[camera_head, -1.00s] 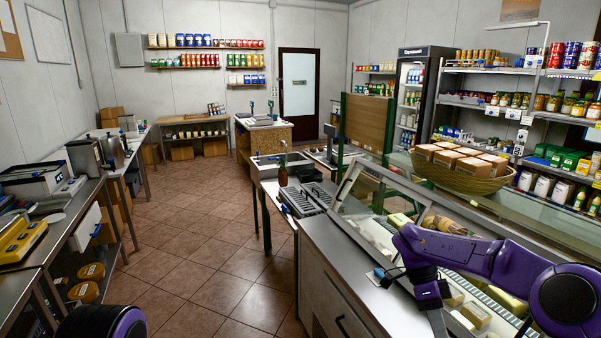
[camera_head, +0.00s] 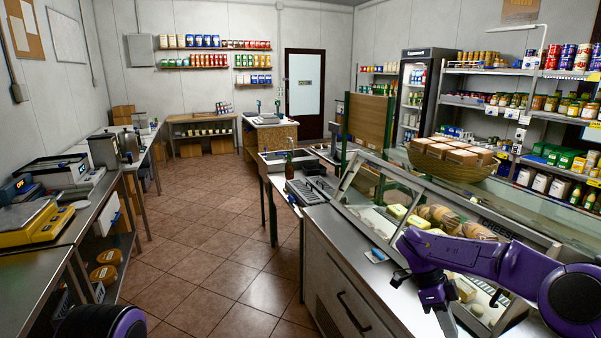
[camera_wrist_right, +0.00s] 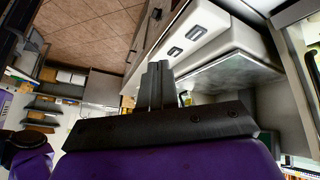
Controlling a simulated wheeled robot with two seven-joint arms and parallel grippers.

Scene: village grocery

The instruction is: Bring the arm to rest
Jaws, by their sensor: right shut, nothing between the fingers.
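My right arm (camera_head: 490,258) is purple and comes in from the right in the head view, bent over the glass display counter. Its dark right gripper (camera_head: 446,322) points down at the counter's near side, partly cut off by the lower frame edge. In the right wrist view the two gripper fingers (camera_wrist_right: 155,84) are together with nothing between them. Of my left arm (camera_head: 103,322), only a dark and purple part shows at the bottom left of the head view. Its gripper is out of view.
The glass display counter (camera_head: 343,245) holds cheeses (camera_head: 455,222) under my right arm. A wicker basket (camera_head: 452,172) with boxes stands on its glass top. A steel table (camera_head: 88,232) with a yellow scale (camera_head: 33,222) is on the left. The tiled floor (camera_head: 215,255) between is clear.

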